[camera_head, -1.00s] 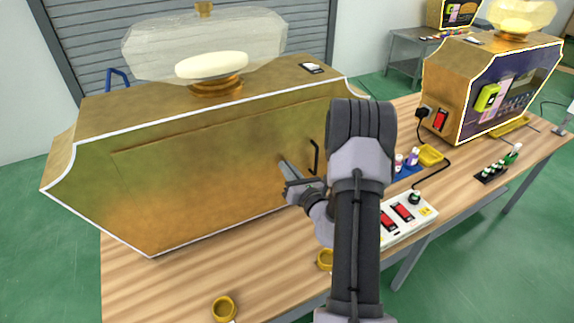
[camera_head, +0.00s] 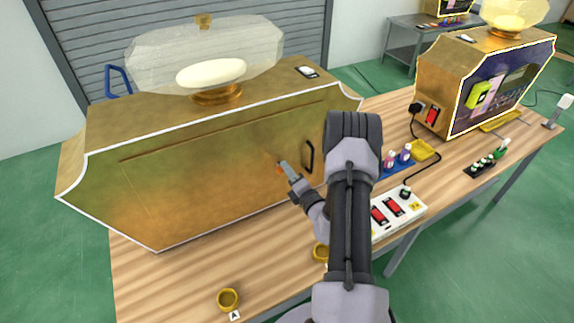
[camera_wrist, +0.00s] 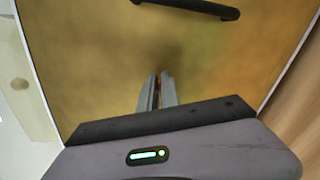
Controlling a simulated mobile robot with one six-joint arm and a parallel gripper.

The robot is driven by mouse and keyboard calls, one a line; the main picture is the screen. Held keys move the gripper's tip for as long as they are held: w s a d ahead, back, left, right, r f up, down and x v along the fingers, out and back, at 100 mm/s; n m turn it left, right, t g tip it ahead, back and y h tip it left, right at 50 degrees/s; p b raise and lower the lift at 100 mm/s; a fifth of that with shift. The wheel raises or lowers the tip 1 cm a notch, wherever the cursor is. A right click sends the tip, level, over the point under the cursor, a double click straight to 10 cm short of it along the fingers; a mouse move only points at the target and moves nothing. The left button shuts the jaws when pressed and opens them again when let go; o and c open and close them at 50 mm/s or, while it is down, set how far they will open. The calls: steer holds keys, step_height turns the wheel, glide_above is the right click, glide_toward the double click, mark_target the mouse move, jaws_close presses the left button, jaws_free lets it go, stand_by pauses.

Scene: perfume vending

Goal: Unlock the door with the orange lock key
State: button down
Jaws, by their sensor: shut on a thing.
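The door is the golden front panel (camera_head: 200,180) of the large perfume machine on the left. It looks closed, with a black bar handle (camera_head: 308,157) at its right side. My gripper (camera_head: 283,167) is close in front of the panel, left of the handle. A small orange spot, the orange lock key (camera_head: 279,167), shows at the fingertips. In the wrist view my gripper (camera_wrist: 160,90) is shut on the orange key (camera_wrist: 157,94), of which only a thin sliver shows between the fingers. The handle (camera_wrist: 195,8) crosses the top. The lock itself is not clear, and I cannot tell whether the key touches the panel.
A wooden table (camera_head: 150,285) holds the machine. Yellow rings (camera_head: 228,299) lie near its front edge. A white switch box (camera_head: 397,214), small bottles (camera_head: 404,153) and a second machine (camera_head: 460,85) stand to the right.

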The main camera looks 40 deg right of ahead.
steer(key=shift+f+m+p, duration=0.2)
steer(key=shift+m+p, duration=0.65)
steer(key=shift+m, duration=1.25)
steer(key=c, duration=1.6)
jaws_free()
steer(key=shift+s, duration=0.1)
steer(key=p+v, duration=0.1)
steer(key=v, duration=1.6)
steer(key=shift+a, duration=0.1)
